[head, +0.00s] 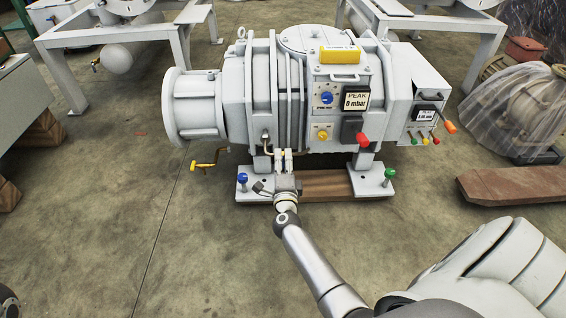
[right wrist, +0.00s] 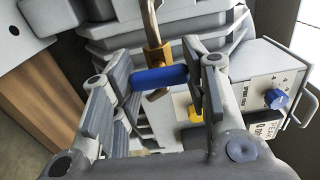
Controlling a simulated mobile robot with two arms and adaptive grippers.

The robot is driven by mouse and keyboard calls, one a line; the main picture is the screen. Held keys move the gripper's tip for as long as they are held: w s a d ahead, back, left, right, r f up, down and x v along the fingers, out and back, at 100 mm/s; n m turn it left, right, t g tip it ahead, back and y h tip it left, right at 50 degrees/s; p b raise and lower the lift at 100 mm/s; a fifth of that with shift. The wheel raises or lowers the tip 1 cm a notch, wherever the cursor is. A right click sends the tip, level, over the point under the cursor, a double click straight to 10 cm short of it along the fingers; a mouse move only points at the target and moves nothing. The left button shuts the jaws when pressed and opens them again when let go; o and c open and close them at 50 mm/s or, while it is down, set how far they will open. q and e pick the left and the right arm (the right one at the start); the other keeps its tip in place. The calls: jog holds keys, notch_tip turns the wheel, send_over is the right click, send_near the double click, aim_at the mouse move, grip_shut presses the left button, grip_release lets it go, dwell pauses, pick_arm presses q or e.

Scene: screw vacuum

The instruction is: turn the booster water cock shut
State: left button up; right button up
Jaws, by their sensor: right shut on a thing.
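The booster (head: 262,85) is a large white machine standing on a low base. In the right wrist view, a brass cock (right wrist: 157,54) sits at the end of a bent pipe, with a blue handle (right wrist: 158,77) across it. I take this as the booster water cock. My right gripper (head: 283,156) reaches up to the booster's lower front edge. In the right wrist view my right gripper (right wrist: 160,82) has one finger at each end of the blue handle and is shut on it. The handle is hidden by the fingers in the head view. My left gripper is not in view.
A yellow-handled cock (head: 207,164) hangs below the left flange. Blue (head: 242,180) and green (head: 389,174) knobs stand on the base's feet. The control panel (head: 340,100) has a blue knob and red handle.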

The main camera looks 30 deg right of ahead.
jog(key=shift+f, duration=0.1)
jog(key=o, duration=1)
jog(key=shift+o, duration=0.2)
jog(key=v, duration=1.2)
